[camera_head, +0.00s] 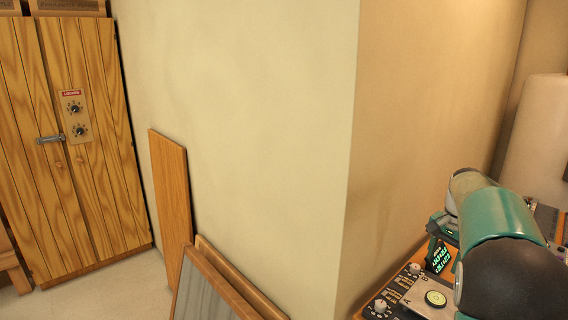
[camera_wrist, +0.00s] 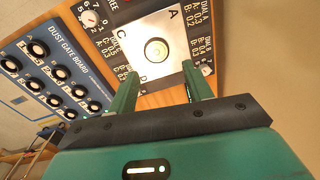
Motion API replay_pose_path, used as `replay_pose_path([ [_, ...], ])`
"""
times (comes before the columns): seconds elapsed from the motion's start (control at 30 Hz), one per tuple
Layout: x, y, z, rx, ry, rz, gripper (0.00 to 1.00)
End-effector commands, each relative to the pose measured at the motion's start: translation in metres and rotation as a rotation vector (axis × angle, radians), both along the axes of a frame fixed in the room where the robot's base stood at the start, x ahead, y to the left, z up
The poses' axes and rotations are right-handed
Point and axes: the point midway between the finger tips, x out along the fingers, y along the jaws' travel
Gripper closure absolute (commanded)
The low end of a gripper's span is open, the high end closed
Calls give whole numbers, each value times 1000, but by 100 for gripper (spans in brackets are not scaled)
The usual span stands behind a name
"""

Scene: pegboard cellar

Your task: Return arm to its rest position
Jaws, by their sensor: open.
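My arm, with teal and black links, reaches in from the right edge of the head view. In the wrist view my gripper (camera_wrist: 160,85) is open, with two green fingers apart and nothing visible between them. Beyond the fingertips is a pale square plate (camera_wrist: 135,45) marked with letters, with a round bubble level (camera_wrist: 157,49) at its middle. The plate (camera_head: 408,303) and the level (camera_head: 435,298) also show at the lower right of the head view. My fingertips cannot be made out clearly in the head view.
A panel reading DUST GATE BOARD (camera_wrist: 50,75) with several black knobs lies left of the plate in the wrist view. A wall corner (camera_head: 345,180) stands left of my arm. Wooden boards (camera_head: 172,195) lean on the wall near a wooden cabinet (camera_head: 70,150).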

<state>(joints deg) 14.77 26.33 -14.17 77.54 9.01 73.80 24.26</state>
Motion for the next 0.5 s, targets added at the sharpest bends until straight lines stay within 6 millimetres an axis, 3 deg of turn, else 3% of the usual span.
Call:
replay_pose_path([
  [0.27, -37, 52, 40, -10, -79, 136, 50],
  [0.5, -98, 118, 68, -41, -171, 330, 50],
])
